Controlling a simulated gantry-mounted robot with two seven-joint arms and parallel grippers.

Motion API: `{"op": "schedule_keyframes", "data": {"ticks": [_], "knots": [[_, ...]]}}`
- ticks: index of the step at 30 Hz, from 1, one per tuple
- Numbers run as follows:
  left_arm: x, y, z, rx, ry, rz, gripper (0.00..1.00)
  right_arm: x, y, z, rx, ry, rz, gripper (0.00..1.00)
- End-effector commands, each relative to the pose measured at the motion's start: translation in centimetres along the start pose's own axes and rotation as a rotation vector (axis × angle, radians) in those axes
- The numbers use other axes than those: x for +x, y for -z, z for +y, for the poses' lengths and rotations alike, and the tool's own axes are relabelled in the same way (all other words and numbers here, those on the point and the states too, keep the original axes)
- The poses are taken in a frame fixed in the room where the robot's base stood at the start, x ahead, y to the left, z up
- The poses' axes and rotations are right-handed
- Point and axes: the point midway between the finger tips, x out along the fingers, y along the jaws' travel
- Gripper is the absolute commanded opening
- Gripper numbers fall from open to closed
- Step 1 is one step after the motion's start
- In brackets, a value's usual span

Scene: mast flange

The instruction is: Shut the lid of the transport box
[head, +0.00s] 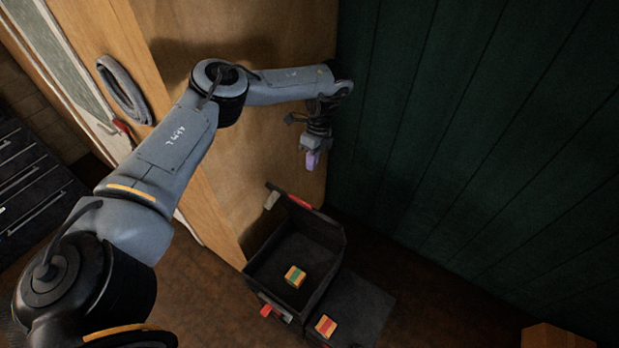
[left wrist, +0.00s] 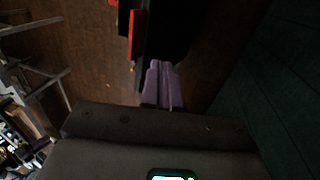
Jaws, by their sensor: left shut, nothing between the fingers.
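The black transport box (head: 318,281) stands open on the floor in the head view, near the wooden panel. A dark raised panel with a red piece, which looks like its lid (head: 322,222), stands up at the box's far side. A block with orange and green faces (head: 294,276) lies inside. My left gripper (head: 312,160) is above and beyond the raised lid, apart from it, with its purple fingers shut and empty. In the left wrist view the shut fingers (left wrist: 160,84) point towards a black part with a red strip (left wrist: 137,35), probably the lid or box. My right gripper is out of view.
A dark flat slab (head: 362,303) lies right of the box with an orange and red block (head: 326,326) on it. A green plank wall (head: 470,130) rises at right. A wooden panel (head: 265,140) stands behind my arm. Dark drawers (head: 35,185) are at far left.

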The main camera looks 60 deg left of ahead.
Motion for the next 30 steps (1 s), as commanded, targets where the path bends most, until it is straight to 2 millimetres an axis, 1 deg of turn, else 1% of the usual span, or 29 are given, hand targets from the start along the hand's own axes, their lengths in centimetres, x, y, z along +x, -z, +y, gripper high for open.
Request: {"op": "schedule_keyframes", "data": {"ticks": [5,12,16,17,18,24,30], "knots": [[2.6,-0.1,0.0,-0.002,-0.004,0.000,0.00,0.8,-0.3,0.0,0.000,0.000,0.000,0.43],[7.4,-0.1,0.0,-0.001,-0.005,-0.001,0.00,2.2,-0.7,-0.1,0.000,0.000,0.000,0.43],[9.6,-0.1,0.1,0.000,-0.005,-0.003,0.00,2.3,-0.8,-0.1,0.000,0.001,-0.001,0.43],[9.9,-0.1,0.1,0.001,-0.003,-0.002,0.00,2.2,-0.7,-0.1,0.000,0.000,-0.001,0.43],[9.5,-0.1,0.8,0.003,-0.003,-0.002,0.00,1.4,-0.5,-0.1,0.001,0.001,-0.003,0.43],[10.6,-0.1,2.4,0.002,-0.001,-0.002,0.00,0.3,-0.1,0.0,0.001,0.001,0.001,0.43],[11.4,0.0,3.2,0.002,-0.001,-0.002,0.00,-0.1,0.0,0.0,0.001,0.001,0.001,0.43]]}}
